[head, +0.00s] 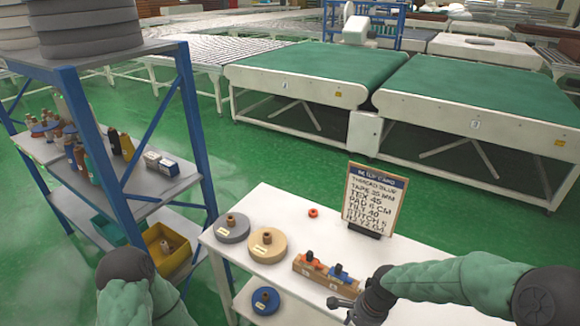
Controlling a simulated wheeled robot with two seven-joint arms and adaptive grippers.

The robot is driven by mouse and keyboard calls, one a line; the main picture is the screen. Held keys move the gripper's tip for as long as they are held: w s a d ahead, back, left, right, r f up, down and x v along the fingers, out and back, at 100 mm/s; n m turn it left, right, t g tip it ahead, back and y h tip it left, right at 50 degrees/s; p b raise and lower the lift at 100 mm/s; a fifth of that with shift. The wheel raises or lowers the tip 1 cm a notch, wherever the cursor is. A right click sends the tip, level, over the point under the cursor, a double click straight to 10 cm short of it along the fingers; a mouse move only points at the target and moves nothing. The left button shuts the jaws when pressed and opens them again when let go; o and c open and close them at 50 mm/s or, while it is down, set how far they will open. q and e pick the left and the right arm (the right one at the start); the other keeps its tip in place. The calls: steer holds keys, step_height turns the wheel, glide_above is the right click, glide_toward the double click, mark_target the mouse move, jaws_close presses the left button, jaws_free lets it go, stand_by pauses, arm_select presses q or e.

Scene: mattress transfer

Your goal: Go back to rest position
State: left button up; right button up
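My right gripper (340,303) is over the front part of the white table (330,236), at the near side of a wooden block (325,272) with small orange and blue pieces on it. Its dark fingers point left; they are small and partly overlapped, so I cannot tell whether they are open or shut. No held object shows in it. My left arm is at the lower left, in front of the shelf, and its gripper is out of the picture.
A grey roll (232,229), a tan roll (267,246), a small orange ring (313,212) and a setup card (372,198) stand on the table. A blue roll (265,300) sits lower. A blue-framed shelf (195,130) is left; green-topped conveyors (320,68) stand behind open floor.

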steer(key=s+a+f+n, duration=0.2)
steer(key=s+f+n, duration=0.2)
steer(key=f, duration=0.2)
steer(key=s+a+f+n+y, duration=0.1)
steer(key=s+a+f+n, duration=0.2)
steer(key=f, duration=0.4)
steer(key=s+a+f+n, duration=0.2)
steer(key=s+f+n, duration=0.2)
steer(key=f, duration=0.3)
steer(key=shift+s+a+n+y, duration=0.3)
steer(key=shift+s, duration=0.2)
